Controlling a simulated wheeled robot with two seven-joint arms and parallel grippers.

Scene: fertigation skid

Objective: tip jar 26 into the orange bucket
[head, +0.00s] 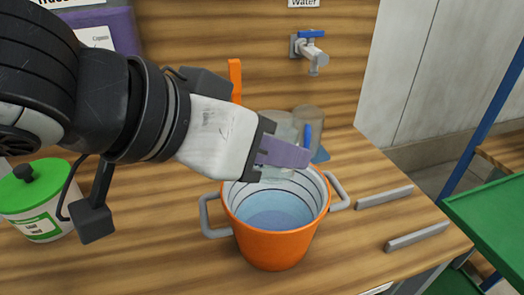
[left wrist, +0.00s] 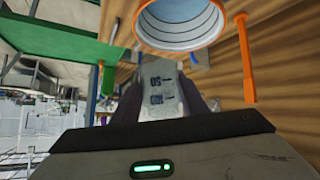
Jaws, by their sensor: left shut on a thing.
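The orange bucket (head: 272,248) stands on the wooden counter, with grey side handles, a pale ringed inside and bluish liquid in it. My left gripper (head: 288,153), with purple fingers, is above the bucket's back rim, shut on a clear jar (head: 280,124) partly hidden behind the fingers. In the left wrist view, a pale face with dark markings (left wrist: 160,85) shows between the fingers; I cannot read it as 26. The bucket's open mouth (left wrist: 180,35) shows just beyond it. I cannot tell the jar's tilt or what it contains. My right gripper is not in view.
Another clear vessel (head: 312,114) and a blue object (head: 308,134) stand behind the bucket. An orange upright (head: 235,78) is at the back. A tap (head: 312,50) is on the wall. A green-lidded tub (head: 36,205) stands left. Grey bars (head: 385,198) lie right of the bucket.

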